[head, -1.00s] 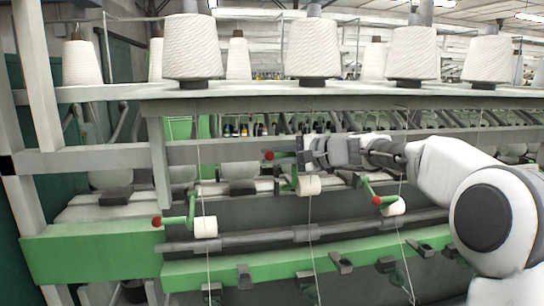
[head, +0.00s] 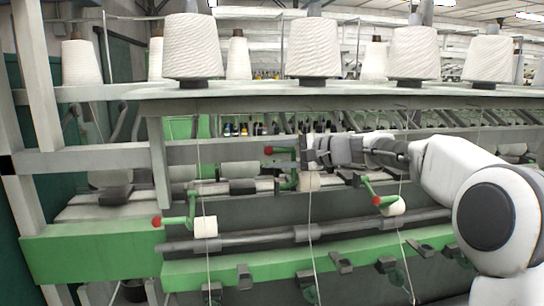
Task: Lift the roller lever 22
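Three green levers with red knobs and white rollers show on the machine front. I see no numbers on them. The middle lever (head: 285,150) has its red knob (head: 268,150) pointing left, and its white roller (head: 310,182) hangs below. My gripper (head: 303,150) is at the right end of this lever, its dark fingers over or against the green part. Whether the fingers are closed on it is too small to tell. The left lever (head: 178,222) and the right lever (head: 370,188) sit lower, apart from my gripper.
Large white yarn cones (head: 193,48) stand on the shelf (head: 330,103) above. Thin threads run down past the rollers. A grey bar (head: 275,238) and a green rail (head: 230,269) cross below. My arm comes in from the right, in front of the machine.

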